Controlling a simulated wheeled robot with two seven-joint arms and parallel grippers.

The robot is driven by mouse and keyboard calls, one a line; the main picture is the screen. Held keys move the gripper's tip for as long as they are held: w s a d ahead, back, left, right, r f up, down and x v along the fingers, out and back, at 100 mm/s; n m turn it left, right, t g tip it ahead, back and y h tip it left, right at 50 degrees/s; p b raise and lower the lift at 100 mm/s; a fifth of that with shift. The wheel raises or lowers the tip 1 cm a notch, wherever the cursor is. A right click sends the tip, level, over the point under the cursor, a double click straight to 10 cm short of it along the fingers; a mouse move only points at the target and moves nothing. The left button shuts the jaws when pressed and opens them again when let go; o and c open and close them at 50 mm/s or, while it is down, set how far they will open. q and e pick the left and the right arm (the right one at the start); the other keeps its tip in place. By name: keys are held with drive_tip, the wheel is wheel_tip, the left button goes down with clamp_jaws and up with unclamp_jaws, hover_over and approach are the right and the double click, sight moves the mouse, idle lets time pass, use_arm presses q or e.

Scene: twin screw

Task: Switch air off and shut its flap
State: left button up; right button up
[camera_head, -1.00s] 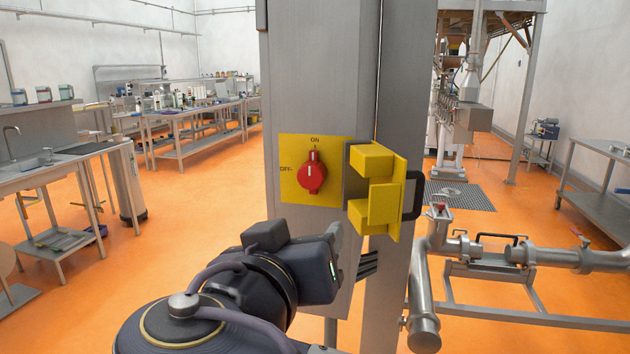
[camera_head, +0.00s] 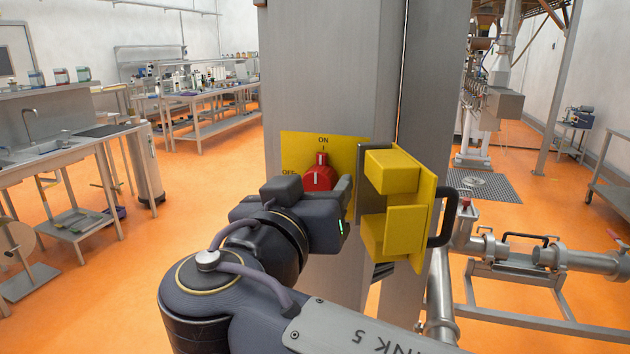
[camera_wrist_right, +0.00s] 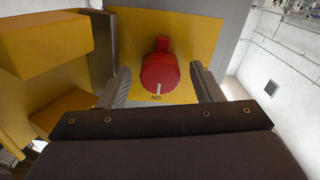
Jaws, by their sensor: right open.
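The red rotary switch (camera_head: 318,177) sits on a yellow plate (camera_head: 345,150) marked ON and OFF, on a grey metal column. Its pointer is at ON. The yellow flap (camera_head: 411,205) with a dark handle (camera_head: 446,218) stands swung open to the right of the plate. My right gripper (camera_head: 335,190) is in front of the switch and hides its lower part. In the right wrist view the right gripper (camera_wrist_right: 158,90) is open, with one finger on each side of the red switch (camera_wrist_right: 159,73), apart from it. My left gripper is not in view.
The open flap (camera_wrist_right: 45,45) is close beside the right gripper in the wrist view. The grey column (camera_head: 330,70) stands behind the plate. Steel pipes (camera_head: 540,255) run low on the right, and benches (camera_head: 210,105) stand far left.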

drive_tip(key=shift+w+d, duration=0.15)
drive_tip(key=shift+w, duration=0.15)
drive_tip(key=c, duration=1)
